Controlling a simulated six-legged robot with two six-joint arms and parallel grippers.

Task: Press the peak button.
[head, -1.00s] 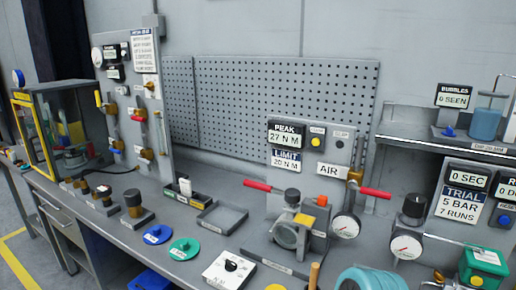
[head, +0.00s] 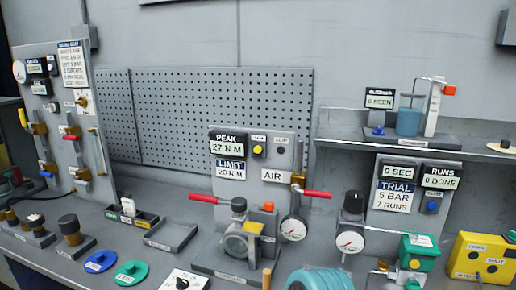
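A grey upright panel (head: 262,170) stands at the middle of the bench. It carries a PEAK display (head: 225,143) reading 27 N M, with a LIMIT plate (head: 230,170) of 20 N M below it. A round yellow button (head: 257,150) on a dark square base sits just right of the PEAK display, under a small label too blurred to read. A darker round part (head: 281,150) is to its right. Neither of my grippers is in view, and nothing covers the yellow button.
In front of the panel are a red-handled valve (head: 210,198), a clamped valve body (head: 238,243) and a gauge (head: 294,228). A second red lever (head: 316,193) sticks out right. Coiled teal hose (head: 320,280) lies at the front. The TRIAL panel (head: 398,190) stands further right.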

